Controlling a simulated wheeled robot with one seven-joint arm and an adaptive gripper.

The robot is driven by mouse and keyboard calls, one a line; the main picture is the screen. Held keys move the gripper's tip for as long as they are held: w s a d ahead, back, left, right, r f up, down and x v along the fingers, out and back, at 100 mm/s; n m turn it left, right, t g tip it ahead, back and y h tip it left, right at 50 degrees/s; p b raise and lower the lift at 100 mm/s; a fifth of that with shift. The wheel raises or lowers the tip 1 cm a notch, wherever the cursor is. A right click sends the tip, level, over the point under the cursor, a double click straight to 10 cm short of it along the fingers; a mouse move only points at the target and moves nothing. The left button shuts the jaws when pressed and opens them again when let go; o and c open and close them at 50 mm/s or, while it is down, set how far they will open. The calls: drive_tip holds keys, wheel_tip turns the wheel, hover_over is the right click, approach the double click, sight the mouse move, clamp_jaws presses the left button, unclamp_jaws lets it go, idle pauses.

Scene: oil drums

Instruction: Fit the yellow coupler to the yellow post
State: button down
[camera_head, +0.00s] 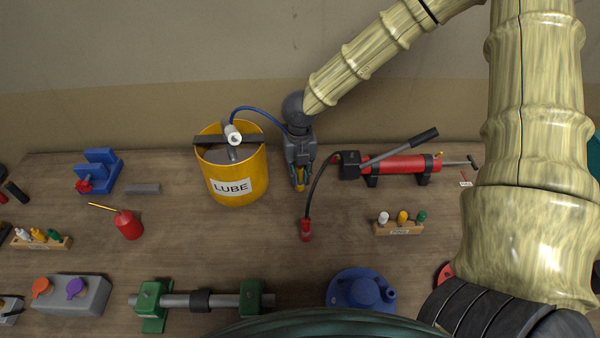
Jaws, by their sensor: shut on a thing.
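My gripper (300,184) points down just right of the yellow LUBE bucket (256,160). It is shut on a small yellow piece, seemingly the yellow coupler (300,187), mostly hidden between the fingers. A blue hose (262,109) arcs from the bucket top to behind my gripper; its far end is hidden. A wooden block (399,230) to the right carries a white, a yellow (402,217) and a green post. A similar wooden block (40,244) at far left also carries a white, a yellow (38,234) and a green piece. The coupler is apart from both blocks.
A blue round housing (361,290) and a green-ended shaft stand (201,300) are in front. A red oil can (128,225) stands left.

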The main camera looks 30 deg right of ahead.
sight(300, 167)
drive_tip(key=c, duration=1.3)
unclamp_jaws()
drive_tip(key=shift+o, duration=0.2)
drive_tip(key=shift+r, duration=0.1)
wheel_tip(300, 167, up, 12)
drive_tip(key=shift+d+f, duration=0.1)
